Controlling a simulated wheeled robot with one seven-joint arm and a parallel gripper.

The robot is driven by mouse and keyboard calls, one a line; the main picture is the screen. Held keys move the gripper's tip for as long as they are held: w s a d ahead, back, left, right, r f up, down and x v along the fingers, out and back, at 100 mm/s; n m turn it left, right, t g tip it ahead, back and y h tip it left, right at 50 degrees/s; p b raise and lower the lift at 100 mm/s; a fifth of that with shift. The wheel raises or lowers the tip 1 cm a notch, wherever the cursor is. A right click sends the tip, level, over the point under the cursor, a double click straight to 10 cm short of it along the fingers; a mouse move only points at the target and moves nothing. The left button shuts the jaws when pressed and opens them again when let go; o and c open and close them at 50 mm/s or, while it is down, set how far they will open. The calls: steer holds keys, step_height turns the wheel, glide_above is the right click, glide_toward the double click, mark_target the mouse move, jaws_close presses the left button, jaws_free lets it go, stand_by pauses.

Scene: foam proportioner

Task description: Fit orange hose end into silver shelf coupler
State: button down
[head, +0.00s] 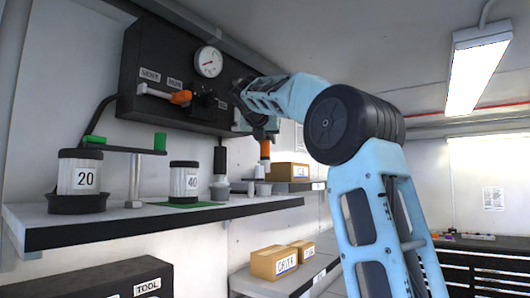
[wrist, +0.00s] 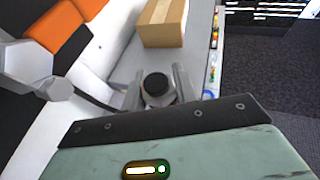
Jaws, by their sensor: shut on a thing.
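My gripper (head: 264,136) is shut on the orange hose end (head: 265,150), which hangs roughly upright below the jaws in the head view. In the wrist view, a round black top (wrist: 157,85) sits between my two grey fingers; the orange part is hidden there. A small pale silver fitting (head: 262,188), which looks like the shelf coupler, stands on the shelf (head: 130,222) near its right end. The hose end is above it and seems apart from it; the exact alignment cannot be told. The wrist view does not clearly show the coupler.
A grey fitting with a dark upper part (head: 220,188) stands just left. Canisters marked 20 (head: 85,180) and 40 (head: 184,180) are farther left. A black panel with a gauge (head: 208,62) is behind. A cardboard box (head: 287,171) sits beyond, also in the wrist view (wrist: 162,22).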

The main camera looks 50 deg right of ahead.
mark_target(263, 149)
step_height(263, 149, down, 4)
steer(key=shift+f, duration=0.15)
steer(key=shift+w+f+p, duration=0.2)
steer(key=shift+f+p, duration=0.1)
steer(key=shift+f, duration=0.1)
steer(key=c, duration=1.1)
jaws_free()
steer(key=shift+a, duration=0.15)
steer(key=b+v, duration=0.2)
steer(key=v, duration=0.9)
steer(key=shift+s+a+r+b, duration=0.2)
steer(key=shift+a+r+b, duration=0.1)
steer(key=shift+b, duration=0.1)
